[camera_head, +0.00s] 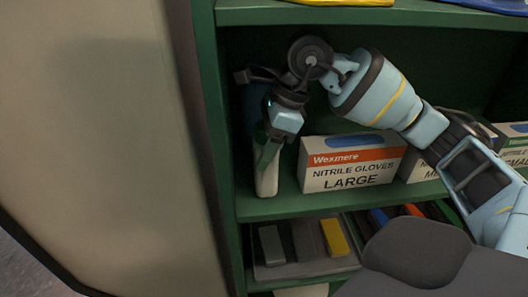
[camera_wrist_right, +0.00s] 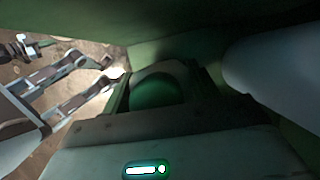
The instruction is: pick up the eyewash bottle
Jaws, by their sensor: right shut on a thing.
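The eyewash bottle (camera_head: 267,180) is white with a green upper part. It stands about upright at the left end of the middle shelf in the head view. My right gripper (camera_head: 269,151) comes down over its top and is shut on it; the hand hides part of the bottle. In the right wrist view, a rounded green top (camera_wrist_right: 156,88) sits between the fingers of the right gripper. My left gripper does not show in the head view.
A box of large nitrile gloves (camera_head: 352,165) stands just right of the bottle, with more boxes beyond. The green cabinet side wall is close on the left. The shelf above (camera_head: 370,16) is close over my arm. A tray with grey and yellow blocks (camera_head: 335,238) is below.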

